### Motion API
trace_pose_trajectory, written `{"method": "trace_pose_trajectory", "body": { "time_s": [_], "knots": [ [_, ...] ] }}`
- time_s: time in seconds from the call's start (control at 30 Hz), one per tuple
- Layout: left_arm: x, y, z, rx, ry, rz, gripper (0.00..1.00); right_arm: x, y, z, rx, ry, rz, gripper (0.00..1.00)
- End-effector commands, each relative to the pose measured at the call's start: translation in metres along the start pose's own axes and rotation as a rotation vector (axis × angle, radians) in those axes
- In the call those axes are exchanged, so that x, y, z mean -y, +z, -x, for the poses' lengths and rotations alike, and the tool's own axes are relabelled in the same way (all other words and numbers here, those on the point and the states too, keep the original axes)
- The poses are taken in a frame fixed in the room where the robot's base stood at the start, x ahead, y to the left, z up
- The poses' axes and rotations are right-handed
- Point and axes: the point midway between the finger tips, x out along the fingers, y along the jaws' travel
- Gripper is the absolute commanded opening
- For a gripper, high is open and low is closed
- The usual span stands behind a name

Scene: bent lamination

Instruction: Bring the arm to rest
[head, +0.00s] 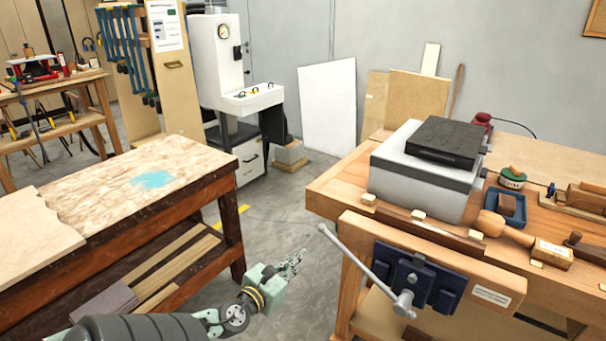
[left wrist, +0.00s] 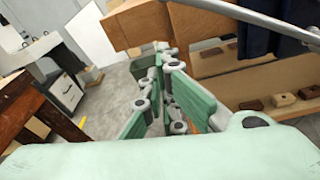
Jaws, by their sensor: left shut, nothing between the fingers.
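My left gripper (head: 291,262) is in the lower middle of the head view, in the gap between the two benches. It is shut and empty, with its fingers pointing up and to the right. In the left wrist view the gripper (left wrist: 165,60) shows its green and grey finger links drawn together, with the wooden vise bench beyond them. My left arm comes in from the bottom left of the head view. My right gripper is not in view.
A workbench (head: 322,190) with a blue vise (head: 415,278) and its long handle stands close on the right. A second bench (head: 110,207) with a blue stain stands on the left. Grey floor (head: 290,205) lies open between them. A white machine (head: 222,60) stands at the back.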

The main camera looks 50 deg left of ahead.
Motion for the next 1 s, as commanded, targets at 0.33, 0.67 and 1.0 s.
{"method": "trace_pose_trajectory", "body": {
  "time_s": [0.33,0.67,1.0],
  "knots": [
    [0.0,0.0,0.027,0.001,0.001,0.001,0.0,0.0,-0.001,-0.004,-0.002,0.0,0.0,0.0],
    [-0.005,-0.021,0.028,-0.039,0.023,0.065,0.0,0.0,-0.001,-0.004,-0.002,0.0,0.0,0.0],
    [-0.004,-0.239,0.082,-0.403,0.339,0.843,0.0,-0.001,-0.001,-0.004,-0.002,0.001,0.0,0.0]
  ]
}}
